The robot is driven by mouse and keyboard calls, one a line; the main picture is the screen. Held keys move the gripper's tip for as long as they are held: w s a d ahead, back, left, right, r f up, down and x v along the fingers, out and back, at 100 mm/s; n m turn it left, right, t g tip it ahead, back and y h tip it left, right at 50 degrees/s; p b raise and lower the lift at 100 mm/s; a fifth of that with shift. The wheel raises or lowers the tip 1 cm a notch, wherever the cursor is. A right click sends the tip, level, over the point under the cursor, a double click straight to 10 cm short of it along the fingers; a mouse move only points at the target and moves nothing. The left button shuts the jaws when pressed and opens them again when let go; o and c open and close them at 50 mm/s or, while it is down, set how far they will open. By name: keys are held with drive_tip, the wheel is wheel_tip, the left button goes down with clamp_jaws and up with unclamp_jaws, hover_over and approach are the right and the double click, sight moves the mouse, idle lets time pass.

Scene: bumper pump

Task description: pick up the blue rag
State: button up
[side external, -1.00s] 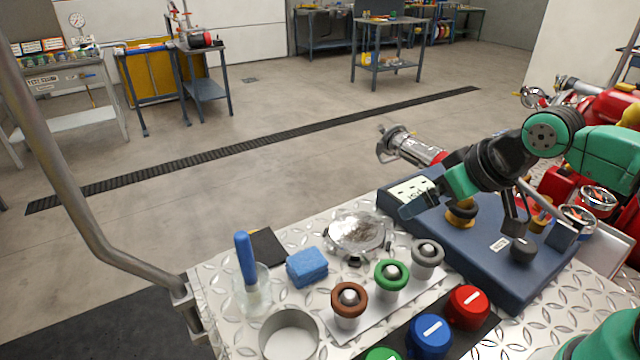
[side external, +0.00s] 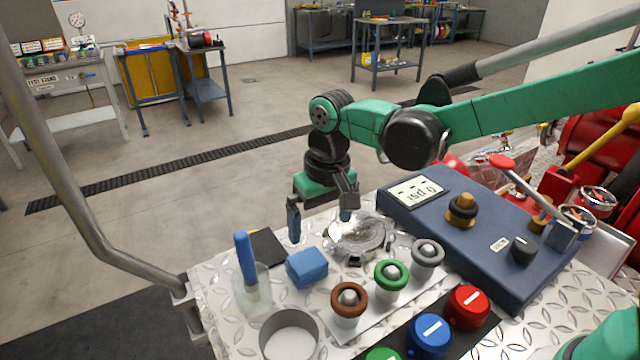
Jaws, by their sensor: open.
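The blue rag (side external: 307,267) is a small folded block lying on the diamond-plate table (side external: 215,285), left of the round metal dish. My gripper (side external: 321,222) is above and behind it, pointing down with its two dark fingers spread apart. Nothing is between the fingers. The left finger is close behind the rag in the picture; the right finger is over the metal dish. The rag is fully in view, and I see no contact with it.
A jar with a blue-handled brush (side external: 247,260) stands left of the rag. The metal dish (side external: 358,236) is to its right. Knobs with brown (side external: 349,298), green (side external: 391,274) and grey rings stand in front. An empty metal cup (side external: 289,335) is at the front.

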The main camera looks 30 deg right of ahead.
sight(307, 260)
drive_tip(key=f, duration=0.1)
drive_tip(key=a+f, duration=0.1)
drive_tip(key=a+f+g, duration=0.1)
drive_tip(key=shift+w+a, duration=0.15)
drive_tip(key=shift+w, duration=0.15)
drive_tip(key=shift+f, duration=2.7)
drive_tip(key=shift+c, duration=0.2)
drive_tip(key=c, duration=1.2)
wheel_tip(307, 260, up, 20)
drive_tip(key=shift+c, duration=0.2)
